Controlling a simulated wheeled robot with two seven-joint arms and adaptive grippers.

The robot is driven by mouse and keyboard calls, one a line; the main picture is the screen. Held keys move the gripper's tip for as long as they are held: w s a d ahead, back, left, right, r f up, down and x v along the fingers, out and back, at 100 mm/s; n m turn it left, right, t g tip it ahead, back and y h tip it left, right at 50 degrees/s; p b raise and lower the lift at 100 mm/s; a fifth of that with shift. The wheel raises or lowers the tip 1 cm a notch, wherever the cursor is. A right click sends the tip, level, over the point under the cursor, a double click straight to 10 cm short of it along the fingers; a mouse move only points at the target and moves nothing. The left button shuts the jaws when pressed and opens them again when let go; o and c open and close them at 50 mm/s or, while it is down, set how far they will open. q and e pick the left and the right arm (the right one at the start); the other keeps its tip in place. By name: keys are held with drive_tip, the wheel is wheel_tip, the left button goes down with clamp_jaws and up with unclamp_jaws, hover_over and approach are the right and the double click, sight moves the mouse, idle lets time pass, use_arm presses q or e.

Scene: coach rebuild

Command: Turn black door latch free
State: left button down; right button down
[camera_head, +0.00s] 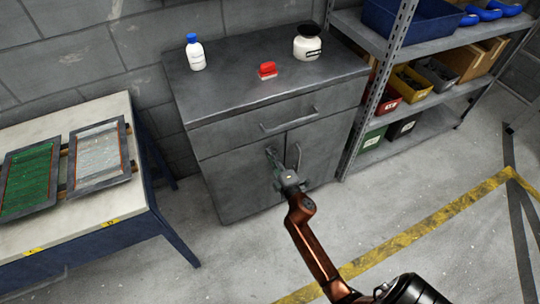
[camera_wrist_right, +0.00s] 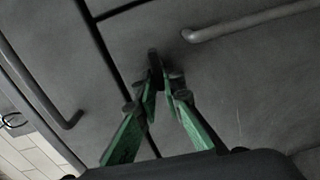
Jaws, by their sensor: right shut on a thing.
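The black door latch (camera_wrist_right: 153,60) is a small dark piece on the grey cabinet front, at a seam in the right wrist view. My right gripper (camera_wrist_right: 160,88) has green fingers closed on it. The fingers cover part of the latch, so its exact angle is hard to tell. In the head view my right gripper (camera_head: 273,158) reaches the front of the grey cabinet (camera_head: 235,185), just below the drawer and close to the gap between the two doors. The latch is hidden there by the fingers. Both doors look shut. My left gripper is out of view.
A drawer handle (camera_head: 288,120) and a door handle (camera_head: 298,155) stick out close by. A white bottle (camera_head: 196,55), a red object (camera_head: 267,70) and a white jar (camera_head: 307,43) stand on top. A workbench (camera_head: 90,110) is left, shelving (camera_head: 430,120) right. Floor in front is clear.

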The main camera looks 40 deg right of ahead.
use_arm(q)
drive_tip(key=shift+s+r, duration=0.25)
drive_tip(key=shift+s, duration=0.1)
use_arm(e)
drive_tip(key=shift+a+f+n, duration=0.1)
drive_tip(key=shift+n, duration=0.2)
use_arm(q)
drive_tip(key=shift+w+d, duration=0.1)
use_arm(e)
drive_tip(key=c, duration=2)
unclamp_jaws()
drive_tip(key=shift+c, duration=0.2)
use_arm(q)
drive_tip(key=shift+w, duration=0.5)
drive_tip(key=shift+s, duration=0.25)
use_arm(e)
drive_tip(key=v, duration=1.2)
